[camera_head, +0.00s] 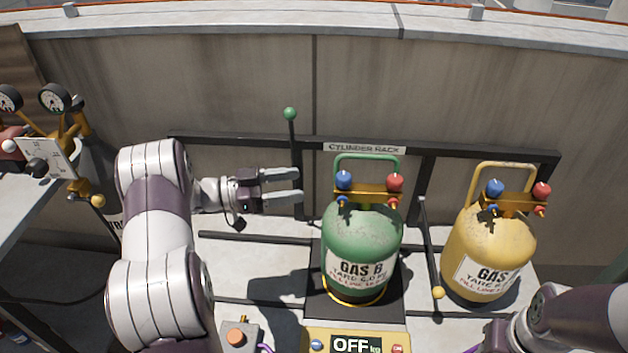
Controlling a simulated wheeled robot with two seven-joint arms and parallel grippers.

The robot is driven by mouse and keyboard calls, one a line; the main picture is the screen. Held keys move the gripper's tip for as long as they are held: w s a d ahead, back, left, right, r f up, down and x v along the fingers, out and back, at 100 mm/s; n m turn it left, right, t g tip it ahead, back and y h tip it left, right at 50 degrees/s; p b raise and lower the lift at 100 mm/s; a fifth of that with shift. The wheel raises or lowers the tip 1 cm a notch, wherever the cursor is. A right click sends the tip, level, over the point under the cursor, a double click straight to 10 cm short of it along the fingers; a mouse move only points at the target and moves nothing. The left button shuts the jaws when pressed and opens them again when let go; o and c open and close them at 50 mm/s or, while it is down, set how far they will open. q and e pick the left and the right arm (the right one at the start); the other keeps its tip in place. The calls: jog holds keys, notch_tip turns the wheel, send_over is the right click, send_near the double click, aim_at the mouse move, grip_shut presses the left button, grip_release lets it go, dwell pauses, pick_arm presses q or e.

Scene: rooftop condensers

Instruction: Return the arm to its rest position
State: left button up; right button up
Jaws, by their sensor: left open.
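My left arm (158,235) comes in from the lower left. Its gripper (300,184) points right, with its two fingers apart and nothing between them. The fingertips are just left of the green cylinder marked GAS B (362,240) and close, in the picture, to the black lever with the green knob (290,114). Part of my right arm (575,318) shows at the lower right; its gripper cannot be made out.
The green cylinder stands on a black scale platform (318,290) whose display (356,344) reads OFF. A yellow cylinder (488,250) stands at the right. A black cylinder rack (480,150) runs behind. Gauges (54,98) with a yellow-brass manifold sit on a table at the left.

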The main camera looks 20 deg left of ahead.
pick_arm(q)
jog(key=shift+s+a, duration=0.2)
jog(key=shift+a, duration=0.1)
